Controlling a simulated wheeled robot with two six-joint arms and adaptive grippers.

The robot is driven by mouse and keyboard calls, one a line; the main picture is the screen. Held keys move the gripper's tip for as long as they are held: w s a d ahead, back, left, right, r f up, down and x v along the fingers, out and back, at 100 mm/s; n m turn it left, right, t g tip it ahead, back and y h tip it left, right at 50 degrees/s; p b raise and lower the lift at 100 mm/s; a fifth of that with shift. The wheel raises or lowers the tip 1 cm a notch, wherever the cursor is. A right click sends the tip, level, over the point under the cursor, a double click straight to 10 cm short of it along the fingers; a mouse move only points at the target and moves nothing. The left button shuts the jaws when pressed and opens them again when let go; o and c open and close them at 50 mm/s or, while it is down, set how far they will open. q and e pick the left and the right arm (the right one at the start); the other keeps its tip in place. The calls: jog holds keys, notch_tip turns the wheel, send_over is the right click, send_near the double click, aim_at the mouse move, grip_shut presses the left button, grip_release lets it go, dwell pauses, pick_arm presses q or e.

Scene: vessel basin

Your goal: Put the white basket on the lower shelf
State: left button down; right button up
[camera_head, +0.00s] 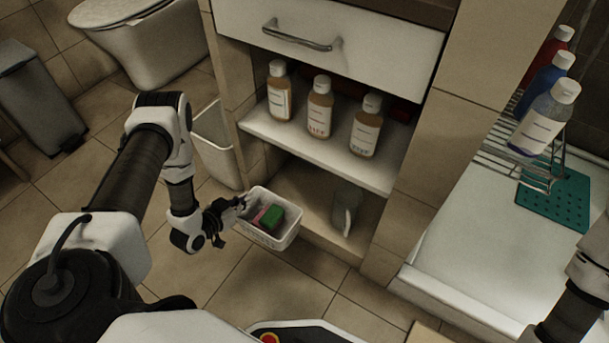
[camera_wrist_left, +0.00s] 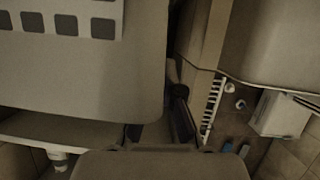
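The white basket (camera_head: 277,240) is at the front left of the lower shelf (camera_head: 309,187) in the cabinet, overlapping its front edge in the head view. A green block and a pink item lie in it. My left gripper (camera_head: 238,207) is at the basket's left rim and looks shut on it. In the left wrist view, a pale wall with square holes (camera_wrist_left: 48,42) fills the upper left, and a dark finger (camera_wrist_left: 182,112) stands beside it. Whether the basket touches the shelf is hidden. My right gripper is out of view; only part of that arm shows.
A clear jug (camera_head: 345,208) stands on the lower shelf, right of the basket. Several bottles (camera_head: 320,107) stand on the shelf above, under a drawer (camera_head: 330,40). A white bin (camera_head: 213,145) stands left of the cabinet. The lower shelf is bare between basket and jug.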

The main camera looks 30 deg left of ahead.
pick_arm(q)
jog(key=w+d+b, duration=0.2)
jog(key=w+b, duration=0.4)
jog(key=w, duration=1.1)
jog(key=f+b, duration=0.6)
jog(key=f, duration=0.1)
jog(key=shift+w+a+f, duration=0.2)
jog(key=shift+f, duration=0.1)
jog(key=shift+w+r, duration=0.1)
jog(key=shift+r, duration=0.2)
jog(key=shift+f, duration=0.1)
jog(key=c, duration=1.3)
grip_release()
